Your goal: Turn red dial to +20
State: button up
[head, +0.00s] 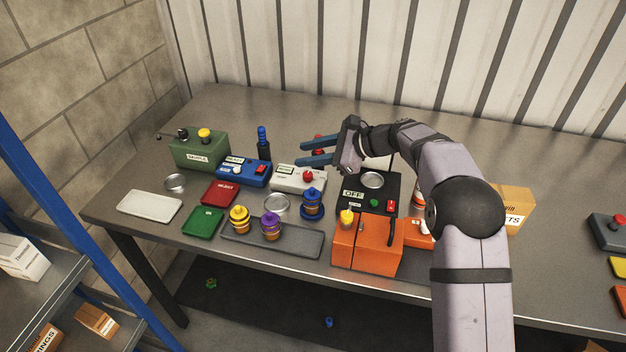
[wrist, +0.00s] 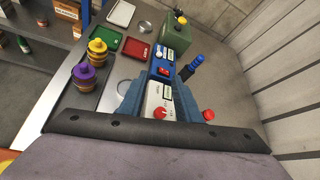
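The red dial (head: 307,175) sits on top of a white box (head: 290,180) near the middle of the table. In the wrist view the red dial (wrist: 160,113) shows between my two blue fingers, near the palm edge. My gripper (head: 300,154) is open and empty, with its fingers pointing left above and behind the white box. The fingers appear apart from the dial. The wrist view also shows my gripper (wrist: 158,92) with a clear gap between the fingers. The dial's scale marks are too small to read.
A blue switch box (head: 240,172) and a dark blue bottle (head: 264,143) stand left of the white box. A black panel (head: 380,190) marked OFF is to the right. Another red-topped item (wrist: 208,115) stands beside the right finger.

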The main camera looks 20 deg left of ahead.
aim_at(310, 175)
jog(key=w+d+f+m, duration=0.1)
jog(key=d+f+m, duration=0.1)
jog(key=f, duration=0.1)
jog(key=w+d+f+m+t+b, duration=0.1)
jog(key=d+f+m, duration=0.1)
jog(key=f, duration=0.1)
jog(key=w+d+f+m+t+b, duration=0.1)
jog(key=d+f, duration=0.1)
jog(key=f, duration=0.1)
jog(key=shift+w+f+m+y, duration=0.1)
jog(key=shift+f+m+y, duration=0.05)
jog(key=shift+m+y, duration=0.25)
jog(key=shift+p+x, duration=1.3)
jog(key=shift+x, duration=2.35)
jog(key=shift+c, duration=0.5)
grip_shut()
